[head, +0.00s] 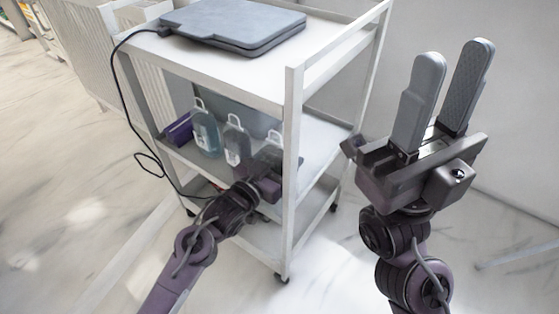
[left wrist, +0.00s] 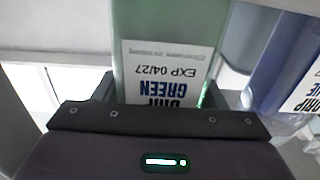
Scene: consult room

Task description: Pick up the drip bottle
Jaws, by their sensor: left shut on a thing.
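My left gripper (head: 254,168) reaches into the middle shelf of the white cart and is shut on a drip bottle (head: 272,150). In the left wrist view, this green drip bottle (left wrist: 165,30) fills the space between the fingers, its white label reading GREEN and EXP 04/27 upside down. A blue drip bottle (left wrist: 280,60) stands beside it at the right of that view. In the head view, other bottles, including a bluish one (head: 205,132), stand to the left of the held one. My right gripper (head: 455,55) is open, empty and raised right of the cart.
The white cart (head: 292,150) has a corner post close to the left gripper's right side and a top shelf above it. A grey flat device (head: 232,24) lies on top, with a black cable hanging down the left side. A purple box (head: 180,130) sits left of the bottles.

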